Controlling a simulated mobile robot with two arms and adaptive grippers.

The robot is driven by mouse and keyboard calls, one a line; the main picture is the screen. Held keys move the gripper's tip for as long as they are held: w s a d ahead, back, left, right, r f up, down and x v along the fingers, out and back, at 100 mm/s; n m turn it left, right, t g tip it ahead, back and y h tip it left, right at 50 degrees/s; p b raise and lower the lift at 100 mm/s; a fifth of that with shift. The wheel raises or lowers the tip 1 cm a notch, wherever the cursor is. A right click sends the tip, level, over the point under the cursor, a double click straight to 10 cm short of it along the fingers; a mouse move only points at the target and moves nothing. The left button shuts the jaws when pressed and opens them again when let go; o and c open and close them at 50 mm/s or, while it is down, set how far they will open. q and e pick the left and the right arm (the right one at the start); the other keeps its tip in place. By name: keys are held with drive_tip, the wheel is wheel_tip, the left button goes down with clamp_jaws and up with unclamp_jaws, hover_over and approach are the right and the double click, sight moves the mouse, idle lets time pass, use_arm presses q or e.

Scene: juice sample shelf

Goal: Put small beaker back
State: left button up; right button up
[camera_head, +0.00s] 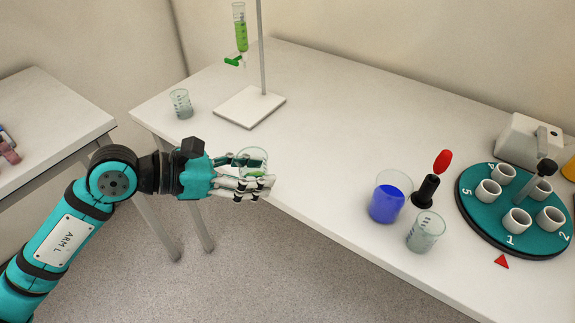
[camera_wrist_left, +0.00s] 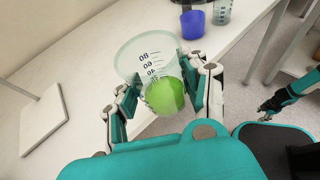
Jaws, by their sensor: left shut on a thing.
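A small clear beaker with green liquid (camera_head: 253,155) is held by my left gripper (camera_head: 246,180) at the table's front edge. The left wrist view shows the beaker (camera_wrist_left: 147,57) between the two fingers of the left gripper (camera_wrist_left: 160,100), its scale marks facing the camera. The fingers hide its sides in part. My right gripper (camera_wrist_left: 270,103) seems to show small at the right of the left wrist view; its fingers are too small to read. It is not in the head view.
The white table (camera_head: 320,110) is clear in its middle. A stand base (camera_head: 250,107) and an empty beaker (camera_head: 181,104) are at the back left. A blue-filled beaker (camera_head: 387,204), another clear beaker (camera_head: 426,232), a red-topped black item (camera_head: 426,191) and a teal carousel (camera_head: 490,215) stand right.

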use_arm(q)
drive_tip(key=shift+w+d+f+b, duration=0.1)
drive_tip(key=shift+d+f+b, duration=0.3)
drive_tip(key=shift+f, duration=0.2)
drive_tip(key=shift+w+d+f+b, duration=0.1)
drive_tip(key=shift+d+f+b, duration=0.25)
drive_tip(key=shift+f, duration=0.2)
drive_tip(key=shift+w+f, duration=0.2)
drive_tip(key=shift+f, duration=0.35)
drive_tip(key=p, duration=0.1)
hover_over(284, 156)
drive_tip(key=shift+s+f, duration=0.1)
drive_tip(key=shift+f, duration=0.7)
wheel_tip(284, 156, down, 3)
drive_tip(key=shift+f+p, duration=0.2)
drive_tip(key=shift+p, duration=0.25)
drive_tip(key=shift+f, duration=0.1)
use_arm(e)
drive_tip(key=shift+s+d+f, duration=0.1)
drive_tip(key=shift+d+f, duration=0.05)
drive_tip(key=shift+d, duration=0.3)
use_arm(q)
drive_tip(key=shift+f, duration=0.15)
drive_tip(key=o, duration=1.2)
use_arm(e)
drive_tip(key=shift+a+f, duration=0.15)
drive_tip(key=shift+f, duration=0.05)
